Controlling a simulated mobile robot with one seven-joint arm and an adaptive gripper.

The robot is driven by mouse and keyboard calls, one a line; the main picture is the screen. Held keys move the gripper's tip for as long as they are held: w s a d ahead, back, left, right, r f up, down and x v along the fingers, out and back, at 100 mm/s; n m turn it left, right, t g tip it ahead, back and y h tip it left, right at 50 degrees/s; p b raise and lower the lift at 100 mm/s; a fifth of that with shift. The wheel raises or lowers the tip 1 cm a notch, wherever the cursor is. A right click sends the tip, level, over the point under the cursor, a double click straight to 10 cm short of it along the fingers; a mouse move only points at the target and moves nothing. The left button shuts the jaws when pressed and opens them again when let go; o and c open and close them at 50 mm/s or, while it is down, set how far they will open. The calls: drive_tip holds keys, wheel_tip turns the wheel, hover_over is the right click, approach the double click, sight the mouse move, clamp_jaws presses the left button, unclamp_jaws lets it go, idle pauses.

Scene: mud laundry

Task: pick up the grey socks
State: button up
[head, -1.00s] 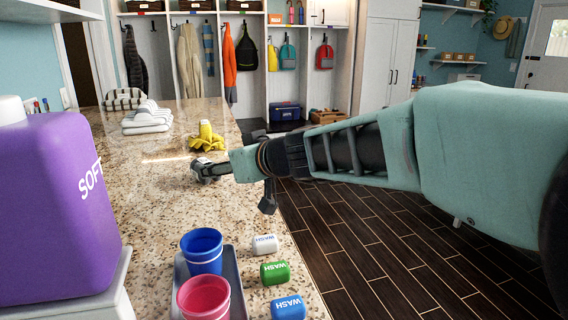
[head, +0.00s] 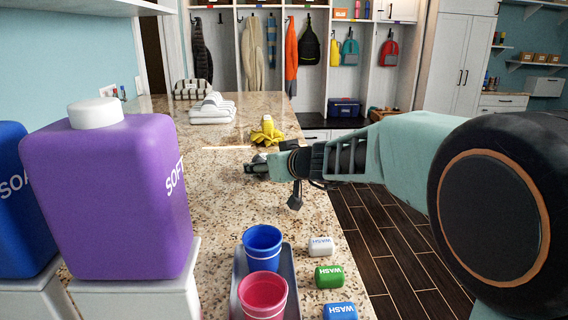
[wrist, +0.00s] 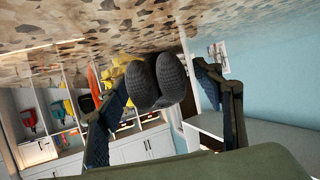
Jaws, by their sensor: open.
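The grey socks (wrist: 160,82) show in the wrist view as a dark grey, ribbed, rolled pair between my two fingers. The counter surface is at the top of that tilted picture, and the socks are close to it. My gripper (wrist: 163,72) is open, with one finger on each side of the socks; I cannot tell whether either finger touches them. In the head view my gripper (head: 258,168) is low over the speckled counter (head: 215,180), and the socks are mostly hidden by it.
A yellow cloth (head: 267,132) lies just beyond my gripper. Folded white towels (head: 212,110) are farther back. A blue cup (head: 262,248), a pink cup (head: 262,294) and several WASH blocks (head: 329,276) stand nearer. A purple bottle (head: 115,200) stands at left.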

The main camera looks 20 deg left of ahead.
drive_tip(key=shift+a, duration=0.1)
drive_tip(key=c, duration=1.2)
drive_tip(key=shift+c, duration=0.3)
drive_tip(key=shift+r, duration=0.1)
